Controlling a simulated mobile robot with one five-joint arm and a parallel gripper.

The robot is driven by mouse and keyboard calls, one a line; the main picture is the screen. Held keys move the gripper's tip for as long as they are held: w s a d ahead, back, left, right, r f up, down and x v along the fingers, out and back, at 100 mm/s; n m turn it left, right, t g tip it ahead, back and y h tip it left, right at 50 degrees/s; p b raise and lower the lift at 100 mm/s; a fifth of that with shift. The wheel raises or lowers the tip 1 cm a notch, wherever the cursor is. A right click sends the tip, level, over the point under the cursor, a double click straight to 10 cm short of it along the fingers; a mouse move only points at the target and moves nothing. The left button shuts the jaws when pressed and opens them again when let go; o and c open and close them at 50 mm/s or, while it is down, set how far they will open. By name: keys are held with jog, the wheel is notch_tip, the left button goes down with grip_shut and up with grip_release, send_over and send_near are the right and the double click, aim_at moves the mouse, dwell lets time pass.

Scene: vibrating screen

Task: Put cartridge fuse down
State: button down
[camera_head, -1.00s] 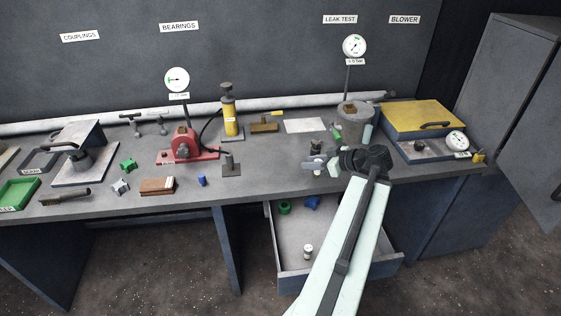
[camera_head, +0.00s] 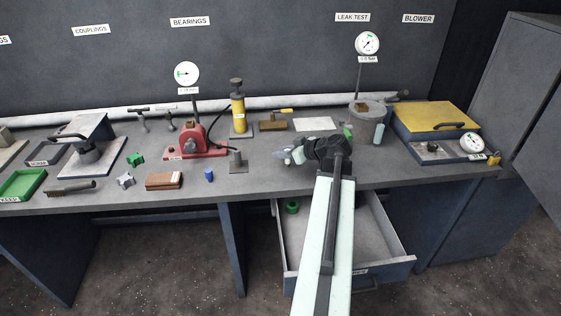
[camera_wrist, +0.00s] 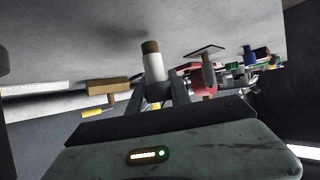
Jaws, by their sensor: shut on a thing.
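My gripper (camera_head: 287,155) is over the right half of the bench, reaching left, in front of the white sheet. In the wrist view my gripper (camera_wrist: 166,92) is shut on the cartridge fuse (camera_wrist: 153,65), a white cylinder with a brown end. The fuse stands out between the two fingers, its brown end pointing up in that picture. In the head view the fuse is small and hard to tell from the fingers. I cannot tell whether it touches the bench top.
Left of my gripper a grey post on a plate (camera_head: 237,162) and a blue cylinder (camera_head: 209,175) stand on the bench (camera_head: 270,182). A red pump (camera_head: 193,143) is further left. The open drawer (camera_head: 393,240) holds a green ring (camera_head: 292,207); my arm hides part of it.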

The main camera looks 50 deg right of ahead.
jog(key=shift+f, duration=0.8)
jog(key=shift+r, duration=0.25)
jog(key=shift+f, duration=0.25)
jog(key=c, duration=1.2)
grip_release()
jog(key=shift+r, duration=0.1)
jog(key=shift+r, duration=0.1)
jog(key=shift+s+r+p, duration=0.25)
jog(key=shift+r+p, duration=0.05)
jog(key=shift+p, duration=0.05)
jog(key=p+v, duration=0.5)
jog(key=v, duration=0.6)
jog(key=shift+s, duration=0.15)
